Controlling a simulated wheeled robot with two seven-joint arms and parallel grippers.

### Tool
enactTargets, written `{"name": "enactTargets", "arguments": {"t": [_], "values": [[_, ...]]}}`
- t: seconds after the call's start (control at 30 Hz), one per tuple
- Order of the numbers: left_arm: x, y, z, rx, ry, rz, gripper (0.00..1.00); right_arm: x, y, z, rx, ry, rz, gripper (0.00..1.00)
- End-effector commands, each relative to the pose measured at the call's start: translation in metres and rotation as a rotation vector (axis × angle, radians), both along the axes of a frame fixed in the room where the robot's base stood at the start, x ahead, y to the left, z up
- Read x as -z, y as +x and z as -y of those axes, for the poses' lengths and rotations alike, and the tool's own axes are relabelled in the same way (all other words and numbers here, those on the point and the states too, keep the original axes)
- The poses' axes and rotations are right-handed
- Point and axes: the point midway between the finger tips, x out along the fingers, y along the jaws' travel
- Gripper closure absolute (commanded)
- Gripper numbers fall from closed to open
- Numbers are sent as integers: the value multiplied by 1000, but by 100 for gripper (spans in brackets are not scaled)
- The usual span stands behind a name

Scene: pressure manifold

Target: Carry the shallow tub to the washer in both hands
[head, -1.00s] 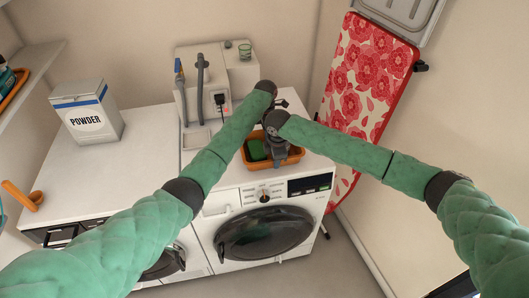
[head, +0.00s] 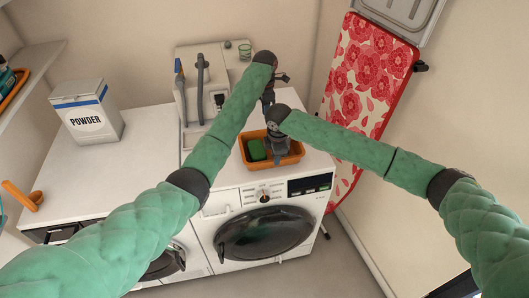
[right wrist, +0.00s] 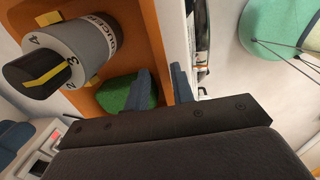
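The right wrist view shows the tub's orange wall (right wrist: 150,30), the green block and a grey cylinder with a black knob and numbers (right wrist: 70,62). My right gripper (right wrist: 163,86) is at the tub with its two fingers apart, one on each side of the wall; I see no clear contact. My left gripper (head: 279,84) is behind the tub, raised and apart from it; its finger opening is too small to judge.
A powder box (head: 86,112) is on the counter at left. A red floral ironing board (head: 368,75) leans at right. The counter between box and tub is clear.

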Motion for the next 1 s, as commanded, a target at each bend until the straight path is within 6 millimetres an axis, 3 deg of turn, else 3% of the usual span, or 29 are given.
{"name": "enactTargets", "arguments": {"t": [0.2,0.5,1.0], "values": [[0,0,0,0,0,0,76,-44,-3,1,-1,1,3,76],[0,0,0,0,0,0,76,-86,-7,2,0,0,1,76],[0,0,0,0,0,0,76,-94,-8,3,0,-1,0,76]]}}
